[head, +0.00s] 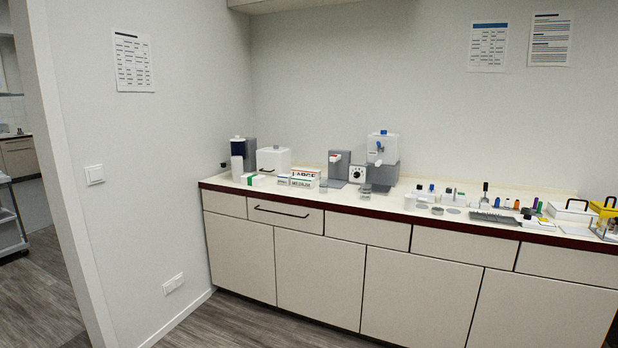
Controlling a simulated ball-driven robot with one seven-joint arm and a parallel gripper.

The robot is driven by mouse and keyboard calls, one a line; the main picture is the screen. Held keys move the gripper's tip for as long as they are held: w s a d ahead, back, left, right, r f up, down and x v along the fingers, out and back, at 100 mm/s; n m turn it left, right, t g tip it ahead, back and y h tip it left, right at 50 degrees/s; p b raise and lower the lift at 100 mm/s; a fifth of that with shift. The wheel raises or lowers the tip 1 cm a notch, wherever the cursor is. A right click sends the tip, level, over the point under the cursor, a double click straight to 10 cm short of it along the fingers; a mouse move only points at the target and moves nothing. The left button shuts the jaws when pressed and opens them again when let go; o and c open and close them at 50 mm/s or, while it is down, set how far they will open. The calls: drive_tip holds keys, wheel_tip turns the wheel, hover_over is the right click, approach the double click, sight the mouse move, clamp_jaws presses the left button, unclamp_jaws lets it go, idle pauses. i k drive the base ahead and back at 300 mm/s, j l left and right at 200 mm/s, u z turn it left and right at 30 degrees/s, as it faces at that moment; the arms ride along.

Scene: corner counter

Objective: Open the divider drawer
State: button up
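A counter cabinet runs along the back wall with a row of drawer fronts under its dark-edged top. One drawer front (284,219), second from the left, carries a long dark bar handle (281,211). It looks flush with its neighbours, so it is shut. The other drawer fronts show no handle. No label marks any front as the divider drawer, and the inside is hidden. My gripper is not in view.
Lab devices, boxes and jars stand on the countertop (330,198). Small bottles and racks fill its right part (480,211). Cupboard doors (317,272) lie below the drawers. The wood-look floor (240,328) in front is clear. A doorway and a cart (12,222) are at left.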

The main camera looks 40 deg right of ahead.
sight(311, 219)
drive_tip(key=i+l+z, duration=0.15)
drive_tip(key=i+l, duration=0.25)
drive_tip(key=i+l+z, duration=0.1)
drive_tip(key=i+l, duration=0.3)
drive_tip(key=i+l+z, duration=0.15)
drive_tip(key=i+l, duration=0.15)
drive_tip(key=i, duration=0.25)
drive_tip(key=i+l+z, duration=0.15)
drive_tip(key=i+l, duration=0.15)
drive_tip(key=i, duration=0.2)
drive_tip(key=i+l+z, duration=0.1)
drive_tip(key=i, duration=0.4)
drive_tip(key=l, duration=0.1)
